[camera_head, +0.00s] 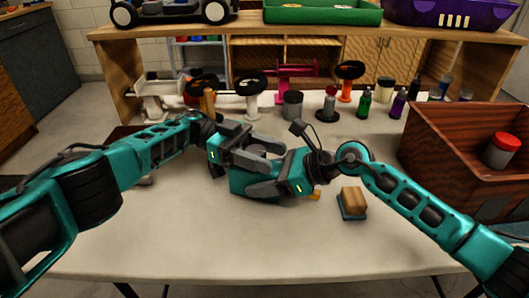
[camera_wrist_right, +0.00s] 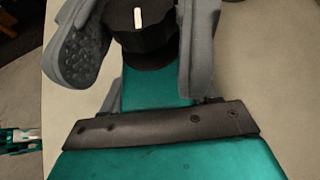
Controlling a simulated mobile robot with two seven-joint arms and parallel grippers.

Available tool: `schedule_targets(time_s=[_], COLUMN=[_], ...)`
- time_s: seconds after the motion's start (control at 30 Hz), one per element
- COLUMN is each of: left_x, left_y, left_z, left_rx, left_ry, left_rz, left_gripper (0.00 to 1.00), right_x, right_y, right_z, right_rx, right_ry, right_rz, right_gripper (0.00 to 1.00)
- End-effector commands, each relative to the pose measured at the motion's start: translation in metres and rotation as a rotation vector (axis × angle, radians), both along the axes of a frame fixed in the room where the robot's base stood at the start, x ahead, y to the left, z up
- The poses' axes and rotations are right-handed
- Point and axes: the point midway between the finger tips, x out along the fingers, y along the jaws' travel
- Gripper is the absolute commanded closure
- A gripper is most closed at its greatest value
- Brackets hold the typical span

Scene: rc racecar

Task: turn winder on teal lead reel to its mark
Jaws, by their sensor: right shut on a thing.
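The teal lead reel (camera_head: 243,181) is at the middle of the table in the head view, mostly hidden by my grippers. In the right wrist view its teal body (camera_wrist_right: 155,88) shows beneath a round black winder (camera_wrist_right: 138,45) with a white stripe on top, which points nearly straight up the picture. My right gripper (camera_wrist_right: 140,50) is shut on the winder, one grey finger on each side; it also shows in the head view (camera_head: 262,178). My left gripper (camera_head: 263,150) is just above and behind the right one, close to the reel; its fingertips are unclear. The mark cannot be made out.
A wooden block on a blue base (camera_head: 353,203) lies right of my right gripper. A wooden crate (camera_head: 440,150) with a red-lidded jar stands at the right. Several reels, jars and bottles (camera_head: 364,103) line the back. The front of the table is clear.

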Motion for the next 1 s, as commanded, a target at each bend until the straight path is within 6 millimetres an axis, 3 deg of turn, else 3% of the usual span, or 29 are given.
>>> schedule_targets(time_s=[0.17, 0.57, 0.77, 1.0], left_x=[0.0, 0.001, 0.0, 0.0], left_y=[0.0, 0.001, 0.002, 0.001], left_z=[0.0, 0.006, 0.025, 0.07], left_rx=[0.0, -0.001, -0.002, -0.002], left_ry=[-0.001, -0.003, -0.002, -0.004], left_rz=[0.0, 0.001, 0.0, 0.0], left_gripper=[0.31, 0.31, 0.31, 0.31], right_x=[0.0, 0.001, 0.001, 0.001], right_y=[0.0, -0.002, -0.002, -0.002], right_z=[0.0, 0.0, 0.0, 0.0], right_rx=[0.001, -0.001, -0.001, -0.001], right_ry=[-0.001, -0.001, -0.001, 0.0], right_rz=[-0.001, -0.004, -0.004, -0.004], right_gripper=[0.67, 0.67, 0.67, 0.67])
